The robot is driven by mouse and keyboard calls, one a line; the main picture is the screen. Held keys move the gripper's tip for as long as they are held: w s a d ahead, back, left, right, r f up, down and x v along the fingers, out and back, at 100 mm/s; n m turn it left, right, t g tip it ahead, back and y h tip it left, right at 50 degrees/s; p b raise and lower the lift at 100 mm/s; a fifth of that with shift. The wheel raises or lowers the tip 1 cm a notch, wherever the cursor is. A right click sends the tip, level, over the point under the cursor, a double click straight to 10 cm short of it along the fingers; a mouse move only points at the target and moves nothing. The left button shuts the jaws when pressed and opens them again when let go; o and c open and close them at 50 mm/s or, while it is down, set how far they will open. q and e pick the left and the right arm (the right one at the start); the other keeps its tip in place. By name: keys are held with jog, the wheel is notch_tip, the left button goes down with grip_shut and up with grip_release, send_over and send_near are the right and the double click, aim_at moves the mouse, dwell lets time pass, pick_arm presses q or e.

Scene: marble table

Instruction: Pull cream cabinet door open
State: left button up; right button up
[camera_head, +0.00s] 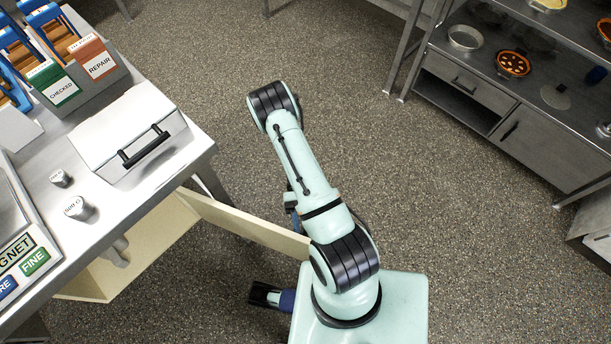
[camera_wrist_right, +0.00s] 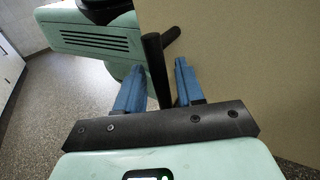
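The cream cabinet (camera_head: 95,280) sits under the metal table at the left. Its cream door (camera_head: 245,222) stands swung well out from the cabinet, with its free edge beside my arm. In the right wrist view the door (camera_wrist_right: 235,70) fills the right side. My right gripper (camera_wrist_right: 160,75) has its two blue fingers on either side of the black door handle (camera_wrist_right: 156,65). The fingers are apart, with a gap visible between handle and right finger. In the head view the arm and door mostly hide this gripper.
The metal table holds a white box with a black handle (camera_head: 145,150), small weights (camera_head: 77,207) and labelled bins (camera_head: 90,65). A metal shelf unit (camera_head: 545,140) stands at the upper right. Speckled floor (camera_head: 440,210) between them is open.

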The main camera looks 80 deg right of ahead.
jog(key=shift+d, duration=0.1)
jog(key=b+v, duration=0.1)
jog(key=v, duration=1.2)
jog(key=shift+w+r, duration=0.1)
jog(key=shift+r, duration=0.05)
